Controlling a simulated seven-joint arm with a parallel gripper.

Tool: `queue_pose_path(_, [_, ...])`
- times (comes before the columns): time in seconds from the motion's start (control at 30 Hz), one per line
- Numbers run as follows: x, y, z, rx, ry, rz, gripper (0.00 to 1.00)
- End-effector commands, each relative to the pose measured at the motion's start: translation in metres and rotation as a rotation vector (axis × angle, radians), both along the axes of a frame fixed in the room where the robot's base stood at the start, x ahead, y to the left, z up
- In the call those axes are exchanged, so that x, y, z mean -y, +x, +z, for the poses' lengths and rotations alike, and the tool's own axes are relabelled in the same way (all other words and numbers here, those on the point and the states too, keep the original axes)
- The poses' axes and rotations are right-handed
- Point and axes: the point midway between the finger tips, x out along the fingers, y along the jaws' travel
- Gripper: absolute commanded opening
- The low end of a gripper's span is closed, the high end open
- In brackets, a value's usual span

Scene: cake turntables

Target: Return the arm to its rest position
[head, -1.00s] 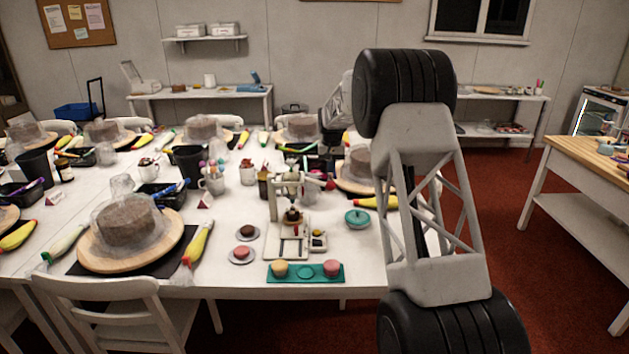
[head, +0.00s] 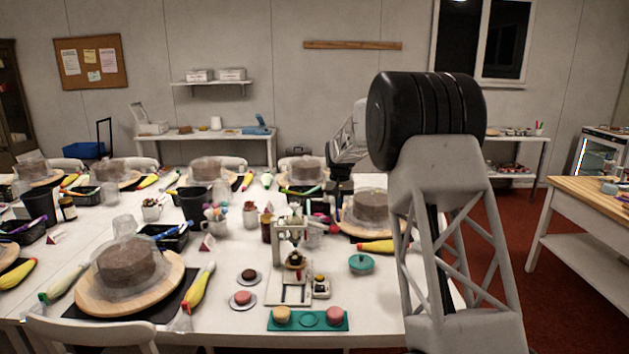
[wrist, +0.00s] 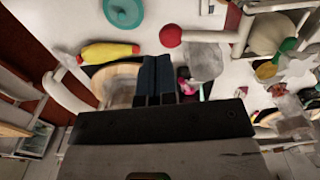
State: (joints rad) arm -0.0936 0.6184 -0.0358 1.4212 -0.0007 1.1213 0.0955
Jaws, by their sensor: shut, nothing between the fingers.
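My gripper (head: 339,187) is over the far right part of the white table in the head view, next to a cake turntable (head: 350,224). The arm link in front partly covers this area. In the wrist view my gripper's dark fingers (wrist: 155,75) are together, with nothing between them. Behind them a pale round board (wrist: 112,80) is partly hidden. A yellow piping bag (wrist: 108,52) and a teal lidded dish (wrist: 123,10) lie beyond the fingers.
A press with a red-knobbed lever (wrist: 170,37) stands near my gripper. A teal tray (head: 308,320) with macarons lies at the table's front. The table (head: 380,300) is crowded with cakes and cups. A wooden-topped bench (head: 590,192) stands right, with red floor between.

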Motion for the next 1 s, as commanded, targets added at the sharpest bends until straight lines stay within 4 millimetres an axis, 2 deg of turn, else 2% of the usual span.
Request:
queue_pose_path(0.1, [0.006, -0.023, 0.022, 0.01, 0.0, -0.001, 0.0])
queue_pose_path(0.43, [0.022, -0.088, 0.069, 0.033, 0.001, -0.002, 0.0])
queue_pose_path(1.0, [0.047, -0.212, 0.128, 0.071, 0.001, -0.007, 0.0])
